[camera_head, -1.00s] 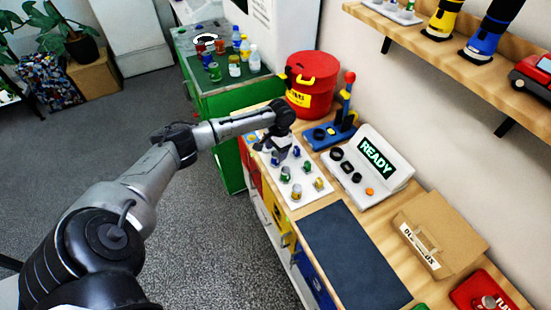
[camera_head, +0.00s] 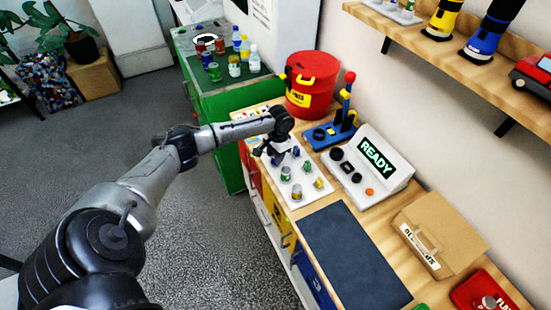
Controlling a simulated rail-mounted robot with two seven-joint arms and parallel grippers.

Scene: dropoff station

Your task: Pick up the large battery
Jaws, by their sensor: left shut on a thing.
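My left gripper (camera_head: 275,154) is over the far left part of a white tray (camera_head: 308,200) on the wooden bench. It points down and is shut on a small dark bluish battery (camera_head: 278,159), mostly hidden by the fingers. I cannot tell for sure whether this is the large battery, or whether it is clear of the tray. Other cells stand on the tray: a green one (camera_head: 286,173), a grey-topped one (camera_head: 297,191) and a yellowish one (camera_head: 319,184). My right gripper is not in view.
A red bin (camera_head: 312,88) and a blue stand with a lever (camera_head: 332,133) are behind the tray. A console reading READY (camera_head: 374,160) is to its right. A dark mat (camera_head: 352,258) lies clear in front. A cardboard box (camera_head: 440,232) stands at the right.

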